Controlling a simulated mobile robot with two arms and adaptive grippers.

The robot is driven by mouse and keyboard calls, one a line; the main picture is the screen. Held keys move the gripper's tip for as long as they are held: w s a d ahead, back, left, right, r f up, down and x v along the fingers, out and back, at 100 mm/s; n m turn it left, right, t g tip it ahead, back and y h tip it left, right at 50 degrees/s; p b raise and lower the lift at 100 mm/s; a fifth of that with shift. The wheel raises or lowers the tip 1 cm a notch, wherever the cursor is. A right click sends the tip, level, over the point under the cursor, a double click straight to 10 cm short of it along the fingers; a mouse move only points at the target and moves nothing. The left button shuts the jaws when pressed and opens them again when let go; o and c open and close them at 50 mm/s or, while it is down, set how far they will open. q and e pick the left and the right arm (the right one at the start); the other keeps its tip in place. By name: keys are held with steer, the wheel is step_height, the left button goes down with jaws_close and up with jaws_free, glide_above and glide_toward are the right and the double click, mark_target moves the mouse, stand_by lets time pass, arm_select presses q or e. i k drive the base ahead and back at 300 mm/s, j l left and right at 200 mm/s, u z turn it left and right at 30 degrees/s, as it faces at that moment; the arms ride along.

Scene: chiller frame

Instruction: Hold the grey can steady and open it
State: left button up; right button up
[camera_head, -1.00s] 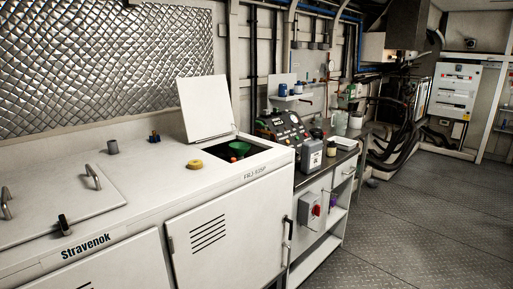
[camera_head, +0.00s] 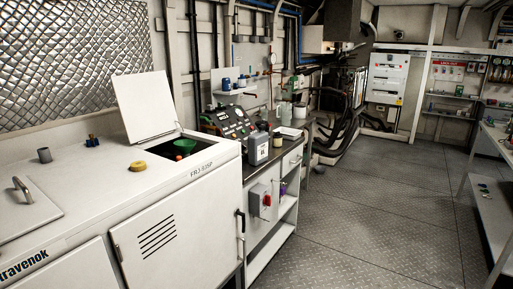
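The grey can (camera_head: 258,149) is a small canister with a pale label and a dark top. It stands upright on the dark worktop (camera_head: 284,149), right of the white chiller cabinet. Whether its cap is on is too small to tell. Neither of my grippers shows in the head view, and nothing is seen touching the can.
The white chiller cabinet (camera_head: 190,215) fills the left, with its lid (camera_head: 148,105) raised over a green funnel (camera_head: 184,147). A yellow ring (camera_head: 138,166) lies on top. A gauge panel (camera_head: 228,122) stands behind the can. The metal floor (camera_head: 370,220) is clear; a table (camera_head: 497,190) stands right.

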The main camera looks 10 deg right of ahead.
mark_target(258, 142)
steer(key=i+l, duration=0.2)
steer(key=l, duration=0.15)
steer(key=i+l+u, duration=0.2)
steer(key=i+l, duration=0.2)
steer(key=l, duration=0.25)
steer(key=i+l, duration=0.15)
steer(key=l, duration=0.2)
steer(key=i+l+u, duration=0.15)
steer(key=l, duration=0.25)
steer(key=i+l+u, duration=0.1)
steer(key=l, duration=0.3)
steer(key=i+l+u, duration=0.15)
steer(key=l, duration=0.3)
steer(key=i+l+u, duration=0.15)
steer(key=l, duration=0.3)
steer(key=i+l+u, duration=0.15)
steer(key=l, duration=0.3)
steer(key=i+l+u, duration=0.1)
steer(key=l, duration=0.35)
